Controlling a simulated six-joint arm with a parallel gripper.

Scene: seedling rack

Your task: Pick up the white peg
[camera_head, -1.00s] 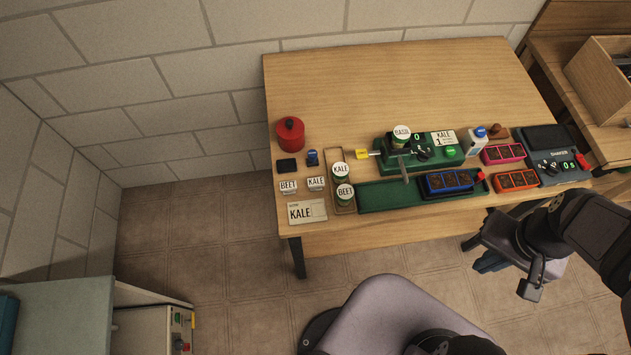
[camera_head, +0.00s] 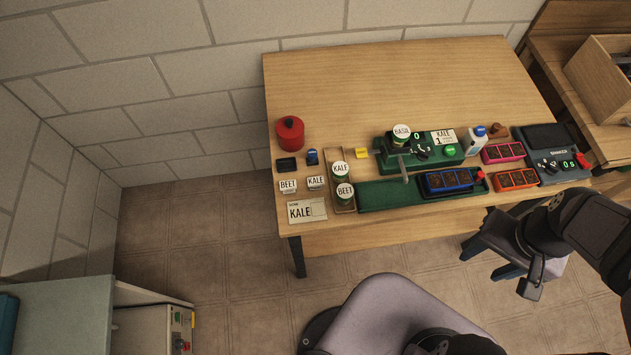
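I cannot make out a separate white peg. Small white labelled pieces stand at the table's left: a BEET piece (camera_head: 288,186) and a KALE piece (camera_head: 316,183); neither is clearly a peg. A dark jointed arm of mine comes in from the right edge. Its end (camera_head: 532,280) hangs low at the right, in front of the table's near edge and well away from the labelled pieces. Whether its fingers are open or shut does not show, and I see nothing held in it.
A green device (camera_head: 457,158) stands mid-table beside a long green tray (camera_head: 385,196). Blue (camera_head: 448,181), pink (camera_head: 503,153) and orange (camera_head: 516,180) cell trays sit near it. A red pot (camera_head: 290,133) is at the left. The table's back half (camera_head: 400,80) is clear.

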